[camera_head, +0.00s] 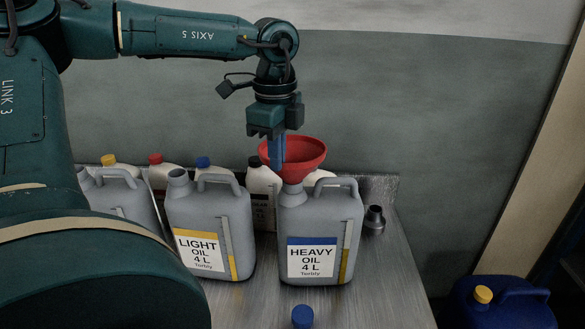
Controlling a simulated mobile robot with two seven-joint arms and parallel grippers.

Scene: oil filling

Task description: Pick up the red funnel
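The red funnel (306,156) stands in the mouth of the grey HEAVY OIL can (302,218), wide end up. My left gripper (277,168) hangs down from above, with its blue fingers overlapping the left part of the funnel. The fingers are seen nearly in line, so I cannot tell whether they are apart or closed on the funnel's rim. The funnel's spout is hidden inside the can's neck. My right gripper is not in view.
A grey LIGHT OIL can (210,225) stands just left, with another grey can (125,198) beyond. Several white bottles line the back. A dark metal piece (374,220) stands right, a blue cap (302,317) in front. A blue jug (508,310) stands off the table's right side.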

